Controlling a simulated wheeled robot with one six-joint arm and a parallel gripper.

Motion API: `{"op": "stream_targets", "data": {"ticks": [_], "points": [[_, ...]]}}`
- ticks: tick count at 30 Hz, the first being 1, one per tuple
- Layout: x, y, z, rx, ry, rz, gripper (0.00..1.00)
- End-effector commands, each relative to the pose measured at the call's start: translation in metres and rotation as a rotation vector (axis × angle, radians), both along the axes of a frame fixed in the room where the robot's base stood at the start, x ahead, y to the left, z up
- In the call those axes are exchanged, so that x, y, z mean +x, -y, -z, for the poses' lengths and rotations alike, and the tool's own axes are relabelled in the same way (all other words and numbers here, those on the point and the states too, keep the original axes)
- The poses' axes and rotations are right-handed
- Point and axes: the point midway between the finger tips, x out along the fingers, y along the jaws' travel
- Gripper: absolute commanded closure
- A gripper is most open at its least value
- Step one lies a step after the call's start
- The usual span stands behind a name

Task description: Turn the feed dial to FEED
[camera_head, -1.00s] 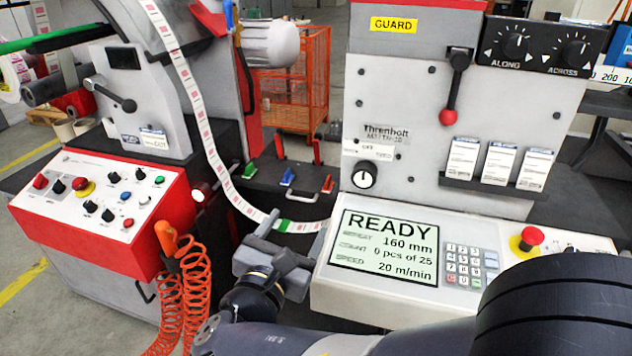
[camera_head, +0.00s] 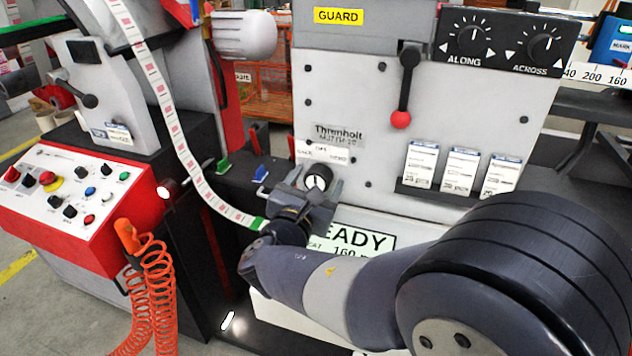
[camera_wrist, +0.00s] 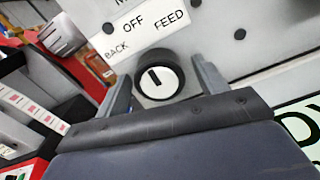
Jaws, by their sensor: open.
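The feed dial (camera_head: 318,177) is a round black knob with a white face on the grey front panel. In the wrist view the dial (camera_wrist: 159,76) sits under a white label (camera_wrist: 146,30) reading BACK, OFF and FEED. The dark mark on its face points up and left, toward OFF. My gripper (camera_head: 312,184) is open at the dial. In the wrist view one finger is left of the dial and one right, with visible gaps, so contact does not show. The dial's lower edge is close to the dark gripper body.
A red-knobbed lever (camera_head: 402,118) and a card rack (camera_head: 455,190) are on the panel to the right. The READY screen (camera_head: 362,241) is partly hidden behind my arm. A printed label web (camera_head: 187,155) runs down at the left, near a red-framed control box (camera_head: 70,200).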

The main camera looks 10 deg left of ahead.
Motion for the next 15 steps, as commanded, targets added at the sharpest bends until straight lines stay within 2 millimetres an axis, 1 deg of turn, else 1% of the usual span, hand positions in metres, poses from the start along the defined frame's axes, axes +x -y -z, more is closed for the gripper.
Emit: {"op": "stream_targets", "data": {"ticks": [8, 15], "points": [[0.0012, 0.0000, -0.0001, 0.000, 0.000, 0.000, 0.33], [0.0010, 0.0000, -0.0001, 0.000, 0.000, 0.000, 0.52]]}}
